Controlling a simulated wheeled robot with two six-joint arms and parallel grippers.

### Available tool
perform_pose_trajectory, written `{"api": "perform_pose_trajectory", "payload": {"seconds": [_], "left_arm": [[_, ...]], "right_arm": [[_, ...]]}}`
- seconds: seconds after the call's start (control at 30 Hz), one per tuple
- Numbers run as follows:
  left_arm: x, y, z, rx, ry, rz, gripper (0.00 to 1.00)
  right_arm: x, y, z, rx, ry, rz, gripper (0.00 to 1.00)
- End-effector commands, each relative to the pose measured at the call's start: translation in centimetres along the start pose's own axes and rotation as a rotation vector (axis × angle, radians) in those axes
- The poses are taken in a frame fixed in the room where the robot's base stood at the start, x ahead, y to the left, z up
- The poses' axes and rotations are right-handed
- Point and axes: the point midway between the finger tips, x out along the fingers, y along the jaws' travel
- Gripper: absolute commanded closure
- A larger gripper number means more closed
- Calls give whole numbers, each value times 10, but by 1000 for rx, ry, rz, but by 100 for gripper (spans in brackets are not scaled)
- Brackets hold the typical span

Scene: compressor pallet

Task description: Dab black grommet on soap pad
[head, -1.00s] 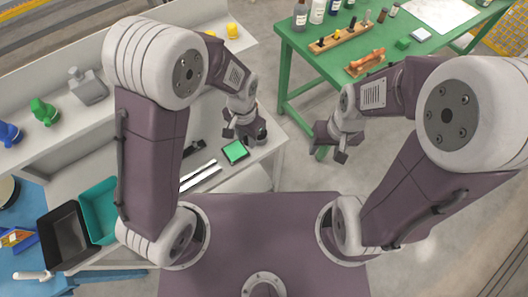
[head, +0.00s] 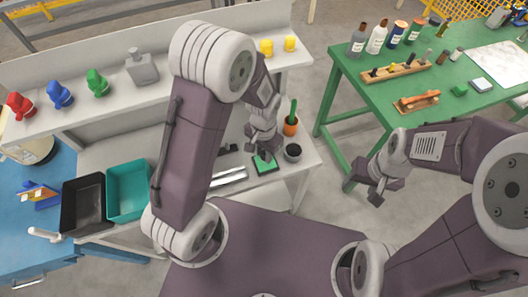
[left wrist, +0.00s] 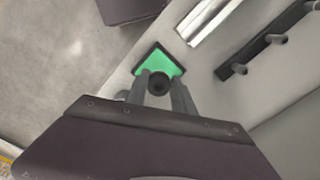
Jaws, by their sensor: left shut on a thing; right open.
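The soap pad (head: 262,168) is a green square in a dark frame, flat on the white bench. It also shows in the left wrist view (left wrist: 166,68). My left gripper (head: 266,155) is right over the pad and pointing down. In the left wrist view its two fingers (left wrist: 160,92) are shut on the black grommet (left wrist: 159,83), a small dark ring in front of the green surface. I cannot tell whether the grommet touches the pad. My right gripper (head: 377,194) is open and empty, out over the floor between bench and green table.
Beside the pad stand a dark cup (head: 293,152) and an orange pot (head: 290,127) with a green-handled tool. Metal rails (head: 229,176) lie left of the pad. A black bin (head: 83,206) and a teal bin (head: 127,190) are further left. A green table (head: 440,92) is at right.

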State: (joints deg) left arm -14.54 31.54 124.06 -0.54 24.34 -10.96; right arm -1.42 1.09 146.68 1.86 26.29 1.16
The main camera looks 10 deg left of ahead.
Motion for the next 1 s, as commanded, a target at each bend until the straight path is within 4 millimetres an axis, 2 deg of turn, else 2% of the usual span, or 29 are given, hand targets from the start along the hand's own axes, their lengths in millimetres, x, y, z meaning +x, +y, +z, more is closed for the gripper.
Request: {"api": "perform_pose_trajectory", "payload": {"seconds": [0.03,0.1,1.0], "left_arm": [[9,0,0,0,0,0,100],[12,0,0,0,0,0,100],[19,0,0,0,0,0,100]], "right_arm": [[9,0,1,0,0,0,44],[12,0,1,0,0,0,44],[16,0,2,0,0,0,44]]}}
